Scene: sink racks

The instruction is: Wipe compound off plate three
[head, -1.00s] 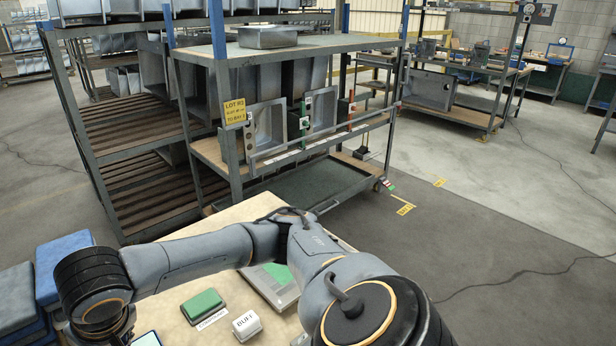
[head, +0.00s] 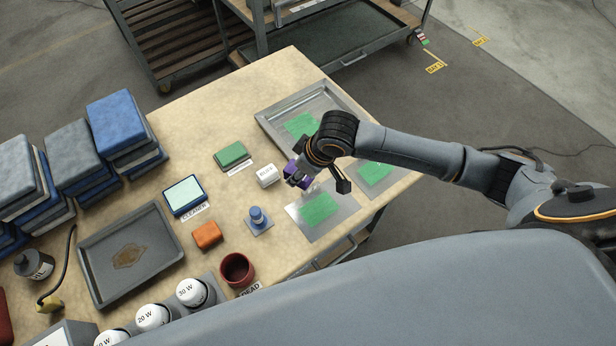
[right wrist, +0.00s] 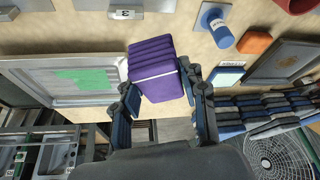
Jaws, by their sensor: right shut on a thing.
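My right gripper (head: 300,178) is shut on a purple folded cloth (head: 290,168), above the table beside the white BUFF block (head: 267,175). In the right wrist view the cloth (right wrist: 155,68) sits between the fingers (right wrist: 158,84). Three grey metal plates carry green compound patches: one in the metal tray (head: 268,122) at the back, with its patch (head: 302,125) partly hidden by my wrist; a front plate (head: 337,226); and a right plate (head: 388,187), partly behind my arm. A label reading 3 (right wrist: 125,14) shows beside a plate edge in the wrist view. My left gripper is out of view.
On the table (head: 190,125) are a green block (head: 232,154), a cleaner pad (head: 184,195), an orange block (head: 207,235), a blue-topped stamp (head: 258,216), a red cup (head: 237,269) and a stained tray (head: 130,255). Folded cloth stacks (head: 122,125) stand left. The back middle is clear.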

